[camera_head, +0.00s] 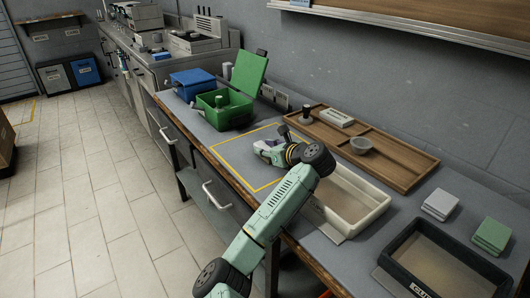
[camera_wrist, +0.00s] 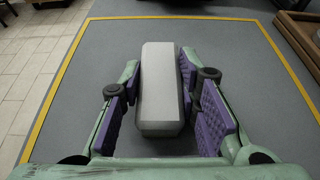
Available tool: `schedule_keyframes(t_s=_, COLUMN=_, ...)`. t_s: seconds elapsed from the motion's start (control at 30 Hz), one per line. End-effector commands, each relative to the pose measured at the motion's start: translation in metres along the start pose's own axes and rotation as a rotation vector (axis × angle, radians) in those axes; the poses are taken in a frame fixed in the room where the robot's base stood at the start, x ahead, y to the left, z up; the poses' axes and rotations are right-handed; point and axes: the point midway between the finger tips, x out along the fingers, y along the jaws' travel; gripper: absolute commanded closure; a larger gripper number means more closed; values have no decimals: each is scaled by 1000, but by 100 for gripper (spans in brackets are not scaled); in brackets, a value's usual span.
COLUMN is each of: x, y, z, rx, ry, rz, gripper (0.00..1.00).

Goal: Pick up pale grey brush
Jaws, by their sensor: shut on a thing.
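The pale grey brush (camera_wrist: 160,95) is a long block with a light top and a darker side, seen in the wrist view. My gripper (camera_wrist: 165,112) is shut on it, with a purple pad along each side. The brush points away from my wrist, over the yellow-outlined area of the grey worktop. In the head view my gripper (camera_head: 268,150) is low over that area, and the brush is mostly hidden by it. I cannot tell whether the brush touches the worktop.
A cream tray (camera_head: 368,219) lies right of my gripper, and a wooden tray (camera_head: 413,160) with small items lies behind. An open green box (camera_head: 207,102) and a blue box (camera_head: 188,88) stand at left. A dark tray (camera_head: 487,262) and pads are at right.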

Motion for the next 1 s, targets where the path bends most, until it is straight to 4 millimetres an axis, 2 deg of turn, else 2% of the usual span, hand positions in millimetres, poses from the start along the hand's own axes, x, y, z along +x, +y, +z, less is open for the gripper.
schedule_keyframes(t_s=0.17, x=0, y=0, z=0, rx=0, ry=0, rz=0, gripper=99)
schedule_keyframes(t_s=0.53, x=-2, y=0, z=5, rx=0, ry=-2, rz=-1, gripper=99)
schedule_keyframes(t_s=0.67, x=-6, y=-1, z=15, rx=-2, ry=-3, rz=-2, gripper=99)
schedule_keyframes(t_s=0.8, x=-14, y=-1, z=34, rx=-2, ry=-5, rz=-3, gripper=99)
schedule_keyframes(t_s=1.0, x=-25, y=43, z=29, rx=-4, ry=-1, rz=0, gripper=99)
